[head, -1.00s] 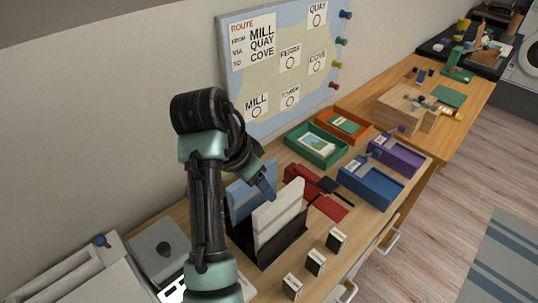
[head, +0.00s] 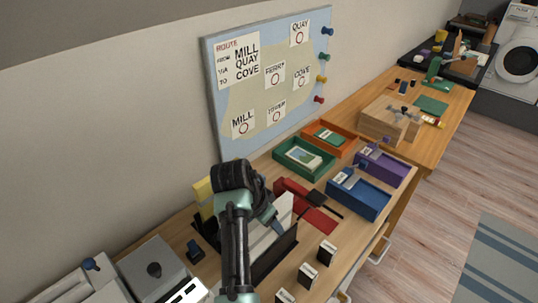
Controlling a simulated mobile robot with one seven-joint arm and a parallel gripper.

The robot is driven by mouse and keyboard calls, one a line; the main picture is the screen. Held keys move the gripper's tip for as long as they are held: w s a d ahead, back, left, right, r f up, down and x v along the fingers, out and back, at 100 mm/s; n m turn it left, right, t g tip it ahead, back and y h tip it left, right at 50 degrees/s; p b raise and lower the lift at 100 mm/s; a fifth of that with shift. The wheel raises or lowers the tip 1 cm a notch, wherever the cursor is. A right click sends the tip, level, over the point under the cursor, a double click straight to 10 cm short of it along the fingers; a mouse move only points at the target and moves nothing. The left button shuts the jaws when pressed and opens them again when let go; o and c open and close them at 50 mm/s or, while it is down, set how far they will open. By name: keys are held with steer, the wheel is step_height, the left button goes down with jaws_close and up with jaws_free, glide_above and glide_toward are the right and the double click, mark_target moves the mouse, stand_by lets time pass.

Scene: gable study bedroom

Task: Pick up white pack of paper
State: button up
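The white pack of paper (head: 284,209) stands upright in a black holder (head: 276,256) on the desk. My arm hides its left part. My gripper (head: 272,221) points down at the near-left side of the pack's top. It is small and partly covered by my own arm, so I cannot tell whether its fingers are apart or touch the pack.
A yellow item (head: 204,190) stands left of my arm. A red item (head: 305,192), a green tray (head: 303,158), an orange tray (head: 329,138), a blue tray (head: 359,197) and a purple tray (head: 383,166) lie right. Small black-and-white boxes (head: 326,252) line the front.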

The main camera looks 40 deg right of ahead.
steer(key=shift+f, duration=0.25)
stand_by(0.7)
steer(key=shift+c, duration=0.3)
jaws_close()
stand_by(1.0)
